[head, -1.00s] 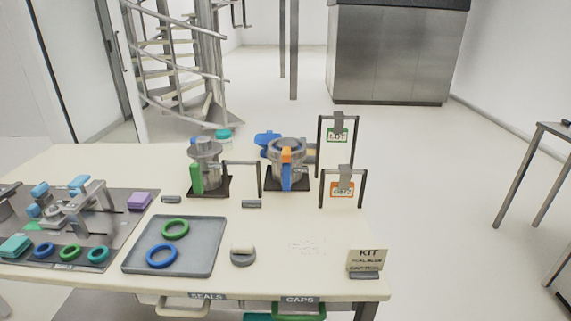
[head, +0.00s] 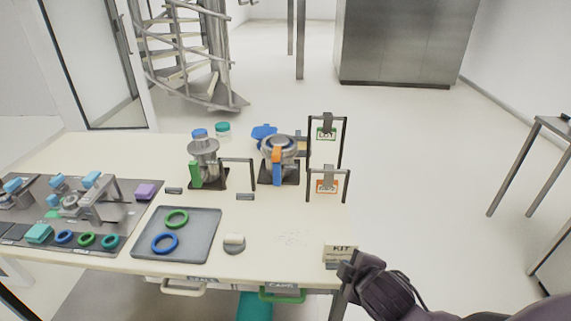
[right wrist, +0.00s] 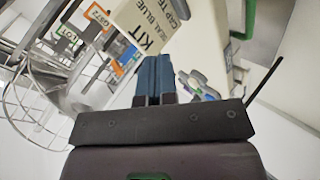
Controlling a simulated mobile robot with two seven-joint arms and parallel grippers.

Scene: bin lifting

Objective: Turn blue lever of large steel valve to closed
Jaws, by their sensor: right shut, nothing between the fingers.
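The large steel valve (head: 279,146) stands on a dark base plate towards the back of the table. Its blue lever (head: 277,174) hangs upright down the valve's front, with an orange part (head: 276,153) above it. A smaller steel valve (head: 203,150) with a green lever (head: 196,175) stands to its left. My right gripper (head: 347,268) is at the table's front right corner, by the KIT card and well short of the blue lever. In the right wrist view its blue fingers (right wrist: 154,78) are together and empty. My left gripper is not in view.
The KIT card (head: 340,251) stands close to my right gripper. Frames with hanging tags (head: 327,185) stand right of the large valve. A grey tray (head: 192,243) with a blue and a green ring lies at front. The tabletop between card and valve is mostly clear.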

